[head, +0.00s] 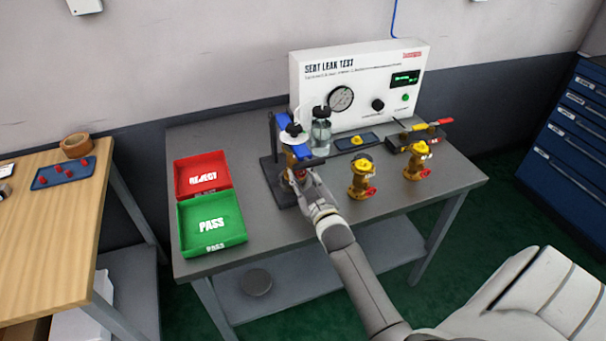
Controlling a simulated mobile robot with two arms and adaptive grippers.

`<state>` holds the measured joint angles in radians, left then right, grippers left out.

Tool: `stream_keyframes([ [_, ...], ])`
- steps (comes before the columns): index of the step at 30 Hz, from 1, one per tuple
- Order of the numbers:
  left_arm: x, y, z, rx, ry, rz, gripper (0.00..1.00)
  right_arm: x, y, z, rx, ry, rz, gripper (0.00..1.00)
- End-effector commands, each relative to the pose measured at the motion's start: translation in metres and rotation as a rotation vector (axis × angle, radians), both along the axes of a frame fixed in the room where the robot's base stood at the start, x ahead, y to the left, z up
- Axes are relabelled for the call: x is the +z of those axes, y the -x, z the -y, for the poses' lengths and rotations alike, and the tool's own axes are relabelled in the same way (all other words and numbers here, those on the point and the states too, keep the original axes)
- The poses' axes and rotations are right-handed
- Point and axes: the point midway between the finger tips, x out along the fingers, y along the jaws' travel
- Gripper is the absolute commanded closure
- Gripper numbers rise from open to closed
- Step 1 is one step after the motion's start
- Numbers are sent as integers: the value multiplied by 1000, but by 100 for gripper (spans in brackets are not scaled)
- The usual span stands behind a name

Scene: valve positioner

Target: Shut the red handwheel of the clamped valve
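The clamped valve (289,160) stands in a dark clamp stand with blue parts (281,126) at the middle of the grey test bench. Only a little of its brass-coloured body shows. Its red handwheel is not clearly visible; my gripper covers the front of the valve. My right gripper (294,178) reaches in from the lower right, with its fingertips at the front of the valve. The fingers are too small and overlapped to tell whether they are open or hold the handwheel. My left gripper is not in view.
A red REJECT tray (203,190) and a green PASS tray (183,238) lie left of the clamp. Two brass valves with red handwheels, one near (358,185) and one farther right (413,170), stand right of my arm. The seat leak test panel (310,95) stands behind.

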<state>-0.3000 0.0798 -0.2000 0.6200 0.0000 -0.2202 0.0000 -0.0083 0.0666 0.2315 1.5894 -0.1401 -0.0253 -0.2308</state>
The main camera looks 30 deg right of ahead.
Motion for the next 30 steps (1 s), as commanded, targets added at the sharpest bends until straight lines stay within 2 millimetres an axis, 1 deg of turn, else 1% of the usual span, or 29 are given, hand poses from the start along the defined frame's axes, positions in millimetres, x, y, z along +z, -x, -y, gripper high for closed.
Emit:
stream_keyframes([
  [7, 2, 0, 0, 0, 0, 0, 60, -2, 0, 0, -1, -58, 9, 95],
  [20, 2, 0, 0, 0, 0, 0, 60, -3, 1, 0, 0, -66, 10, 95],
  [21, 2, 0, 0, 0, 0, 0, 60, -3, 1, 0, 0, -66, 10, 70],
  [26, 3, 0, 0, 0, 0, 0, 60, -2, 0, 0, -1, -65, 11, 49],
  [30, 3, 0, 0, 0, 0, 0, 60, -1, 0, 0, 0, -65, 13, 49],
])
